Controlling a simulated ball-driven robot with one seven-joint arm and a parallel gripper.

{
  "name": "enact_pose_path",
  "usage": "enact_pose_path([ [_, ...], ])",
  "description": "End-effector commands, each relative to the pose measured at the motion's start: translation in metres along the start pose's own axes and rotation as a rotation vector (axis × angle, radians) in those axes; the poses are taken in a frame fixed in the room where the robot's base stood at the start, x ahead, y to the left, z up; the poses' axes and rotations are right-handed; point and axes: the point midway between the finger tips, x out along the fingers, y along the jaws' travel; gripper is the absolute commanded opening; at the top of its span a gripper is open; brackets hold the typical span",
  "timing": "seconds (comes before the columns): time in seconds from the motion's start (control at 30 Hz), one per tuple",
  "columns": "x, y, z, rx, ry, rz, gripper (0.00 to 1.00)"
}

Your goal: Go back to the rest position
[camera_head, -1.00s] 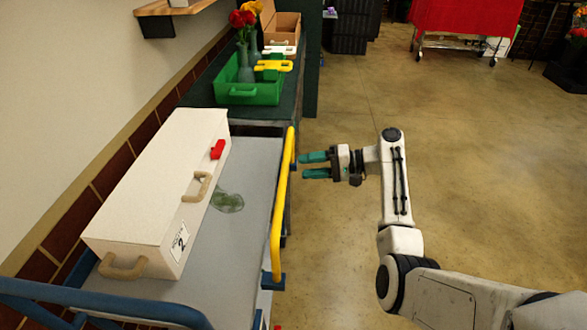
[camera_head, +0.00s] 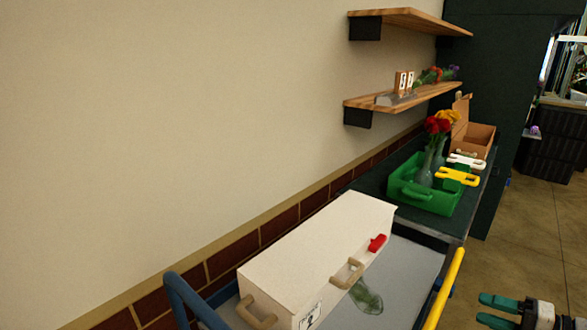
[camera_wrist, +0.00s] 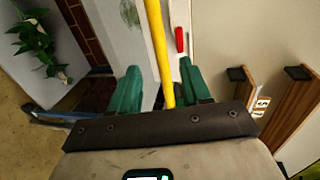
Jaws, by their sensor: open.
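My gripper (camera_head: 484,309) is at the lower right of the head view, its two teal fingers spread and nothing between them. It is to the right of the cart's yellow handrail (camera_head: 444,290), apart from it. In the wrist view, both teal fingers of my gripper (camera_wrist: 160,88) show, and the yellow rail (camera_wrist: 158,45) passes behind the gap between them. Most of my arm is out of the head view.
A white box (camera_head: 318,258) with tan handles and a red latch stands on the grey cart, beside a greenish glass vase (camera_head: 366,297). Behind is a green tray (camera_head: 408,190) with flowers. Wooden shelves (camera_head: 410,20) jut from the wall. Floor at right is clear.

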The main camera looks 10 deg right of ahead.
Motion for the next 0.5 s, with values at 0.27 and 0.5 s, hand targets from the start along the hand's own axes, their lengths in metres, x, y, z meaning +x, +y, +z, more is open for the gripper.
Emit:
enact_pose_path([
  [0.27,0.053,0.083,0.099,-0.077,-0.133,0.335,0.47],
  [0.5,0.056,0.147,0.224,-0.289,-0.31,0.744,0.47],
])
